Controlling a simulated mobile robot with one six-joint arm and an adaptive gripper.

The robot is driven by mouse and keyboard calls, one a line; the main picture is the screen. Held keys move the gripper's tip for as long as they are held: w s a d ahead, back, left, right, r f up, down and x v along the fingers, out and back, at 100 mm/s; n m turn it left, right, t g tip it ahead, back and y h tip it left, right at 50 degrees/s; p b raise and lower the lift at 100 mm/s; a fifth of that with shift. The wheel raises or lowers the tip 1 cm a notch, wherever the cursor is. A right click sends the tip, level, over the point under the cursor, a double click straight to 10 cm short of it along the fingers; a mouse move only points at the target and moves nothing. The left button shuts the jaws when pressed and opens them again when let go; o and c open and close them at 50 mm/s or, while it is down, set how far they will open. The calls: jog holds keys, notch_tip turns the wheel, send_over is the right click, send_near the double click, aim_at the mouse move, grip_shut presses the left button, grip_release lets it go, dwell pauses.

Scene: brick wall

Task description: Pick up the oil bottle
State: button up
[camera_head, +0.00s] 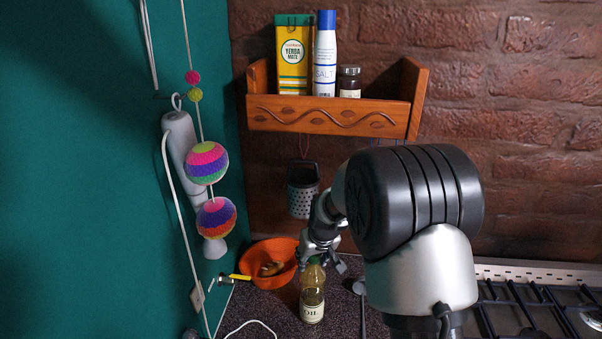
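The oil bottle (312,303) stands upright on the dark speckled counter (262,307). It is clear with yellowish oil, a pale label and a green cap. My gripper (322,266) is at the height of the bottle's cap and neck, pointing down. Its fingers are spread apart, one to the left of the cap and one to the right. I cannot tell whether the neck is between the fingers or in front of them. No finger is seen closed on the bottle.
An orange bowl (252,262) with something brownish inside sits just behind and left of the bottle. A grey utensil (360,300) lies to the right. A gas stove (535,305) is at the far right. A grater (303,192) hangs under a wooden shelf (330,117).

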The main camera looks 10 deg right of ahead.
grip_shut()
dwell(0.7)
